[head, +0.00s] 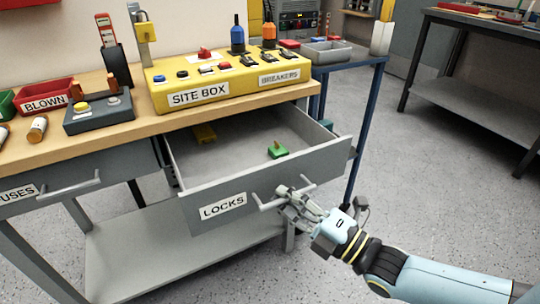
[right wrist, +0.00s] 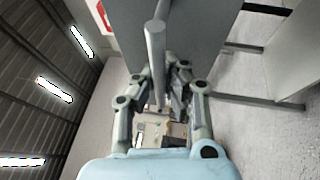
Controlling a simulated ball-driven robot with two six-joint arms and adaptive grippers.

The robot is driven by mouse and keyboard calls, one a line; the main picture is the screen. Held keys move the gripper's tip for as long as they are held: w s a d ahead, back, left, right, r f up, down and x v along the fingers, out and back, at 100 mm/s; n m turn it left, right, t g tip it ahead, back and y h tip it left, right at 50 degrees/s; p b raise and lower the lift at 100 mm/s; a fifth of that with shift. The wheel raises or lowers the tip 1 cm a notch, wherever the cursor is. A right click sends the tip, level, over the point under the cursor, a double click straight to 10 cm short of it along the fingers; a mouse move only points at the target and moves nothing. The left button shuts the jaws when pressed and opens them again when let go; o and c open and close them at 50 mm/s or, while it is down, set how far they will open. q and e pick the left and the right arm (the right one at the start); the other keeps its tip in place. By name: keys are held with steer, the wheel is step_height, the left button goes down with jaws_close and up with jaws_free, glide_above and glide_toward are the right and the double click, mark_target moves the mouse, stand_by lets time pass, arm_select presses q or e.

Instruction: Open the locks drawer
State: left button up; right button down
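The locks drawer (head: 255,195), grey with a LOCKS label, is pulled well out from under the bench. Inside lie a green lock-like piece (head: 278,151) and a yellow piece (head: 204,133). Its bar handle (head: 268,205) runs across the front; the bar also shows in the right wrist view (right wrist: 155,50). My right gripper (head: 290,197) is at the right part of the handle, its fingers closed around the bar; in the right wrist view the bar passes between the fingertips (right wrist: 163,82). My left gripper is not in view.
A yellow site box (head: 215,83), a grey button box (head: 98,113) and a red BLOWN bin (head: 45,97) stand on the wooden bench. The FUSES drawer (head: 75,186) at left is shut. A blue-legged side table (head: 350,65) stands close at right. Floor in front is clear.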

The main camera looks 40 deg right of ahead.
steer(key=s, duration=0.2)
steer(key=s+a+p, duration=0.1)
steer(key=s, duration=0.2)
steer(key=shift+s+a+r, duration=0.1)
steer(key=shift+s+a, duration=0.05)
steer(key=c, duration=1.4)
jaws_free()
steer(key=v, duration=1.2)
